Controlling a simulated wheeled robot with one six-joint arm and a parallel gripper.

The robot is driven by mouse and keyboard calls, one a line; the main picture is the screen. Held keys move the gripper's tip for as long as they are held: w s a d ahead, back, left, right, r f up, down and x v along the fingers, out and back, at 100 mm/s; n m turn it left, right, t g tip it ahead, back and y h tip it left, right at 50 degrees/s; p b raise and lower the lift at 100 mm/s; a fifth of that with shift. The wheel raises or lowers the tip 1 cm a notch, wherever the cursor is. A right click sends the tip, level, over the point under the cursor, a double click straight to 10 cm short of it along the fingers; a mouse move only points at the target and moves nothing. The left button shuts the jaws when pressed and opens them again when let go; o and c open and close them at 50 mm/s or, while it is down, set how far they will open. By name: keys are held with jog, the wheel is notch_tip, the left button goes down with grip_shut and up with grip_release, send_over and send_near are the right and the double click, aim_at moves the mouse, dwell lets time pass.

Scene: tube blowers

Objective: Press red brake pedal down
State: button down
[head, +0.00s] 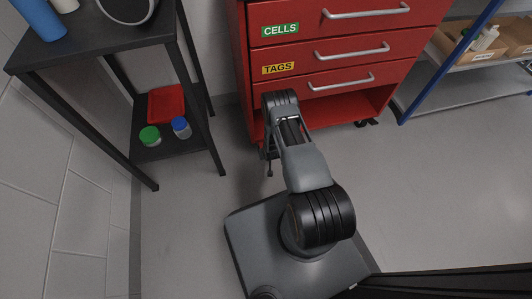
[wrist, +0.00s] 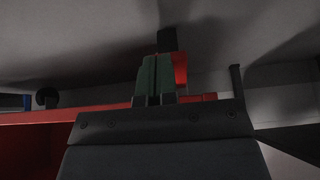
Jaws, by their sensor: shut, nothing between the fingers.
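The red brake pedal (wrist: 181,68) shows in the wrist view as a small red piece just behind and to the right of my fingertips, partly hidden by them. My gripper (wrist: 155,62) is shut, its two green-grey fingers side by side with nothing between them. Whether the fingers touch the pedal I cannot tell. In the head view my gripper (head: 269,168) points down by the lower left front corner of the red cabinet (head: 345,103). The pedal cannot be made out there; my arm covers that corner.
A dark caster-like part (wrist: 167,40) sits beyond my fingertips. Another caster (head: 367,122) is under the cabinet's right side. A black stand (head: 165,148) is to the left, with a red tray (head: 166,104). A blue-framed shelf (head: 440,65) is at right. Floor to the right is clear.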

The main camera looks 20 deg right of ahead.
jog(key=shift+r, duration=0.15)
dwell(0.4)
